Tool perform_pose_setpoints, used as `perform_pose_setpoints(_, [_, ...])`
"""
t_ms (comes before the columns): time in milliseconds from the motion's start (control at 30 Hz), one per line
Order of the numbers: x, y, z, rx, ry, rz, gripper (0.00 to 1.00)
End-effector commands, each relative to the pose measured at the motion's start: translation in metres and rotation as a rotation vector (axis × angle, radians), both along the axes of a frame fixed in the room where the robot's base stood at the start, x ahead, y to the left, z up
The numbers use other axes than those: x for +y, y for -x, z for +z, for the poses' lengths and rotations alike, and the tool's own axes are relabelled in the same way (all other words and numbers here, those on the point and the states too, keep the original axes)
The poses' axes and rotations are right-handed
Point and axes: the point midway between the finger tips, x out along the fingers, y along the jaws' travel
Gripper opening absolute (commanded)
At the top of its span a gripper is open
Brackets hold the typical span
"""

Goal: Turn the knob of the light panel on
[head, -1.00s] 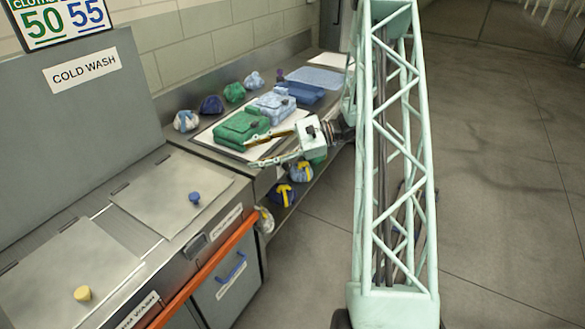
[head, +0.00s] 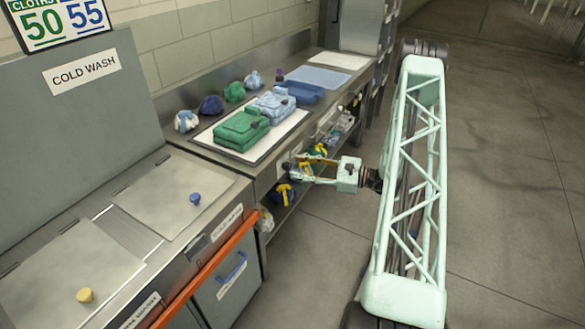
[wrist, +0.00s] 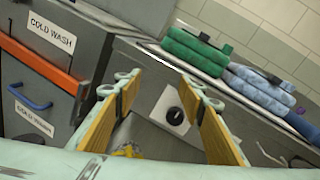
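The light panel is a small white plate (wrist: 164,102) with a round black knob (wrist: 175,116) bearing a pale mark, on the grey counter front in the wrist view. The knob shows in the gap between my fingers, beyond them. My gripper (wrist: 162,84) is open and empty, with its two yellow-orange finger pads apart. In the head view my gripper (head: 294,167) points left at the counter front, below the worktop edge. The fingers partly cover that area there, and the knob's setting is too small to tell. I cannot tell whether a fingertip touches the panel.
Folded green cloths (head: 241,130) and light blue cloths (head: 274,105) lie on a white board above. An orange rail (head: 212,266) runs along the wash unit. The floor at right is open.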

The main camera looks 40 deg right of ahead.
Motion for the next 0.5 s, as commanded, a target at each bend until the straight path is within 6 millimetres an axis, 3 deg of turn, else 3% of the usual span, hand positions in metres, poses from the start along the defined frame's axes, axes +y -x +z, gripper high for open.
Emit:
perform_pose_setpoints(300, [-0.047, 0.023, -0.054, -0.008, -0.063, -0.143, 0.37])
perform_pose_setpoints(500, [-0.063, 0.032, -0.072, -0.012, -0.082, -0.193, 0.37])
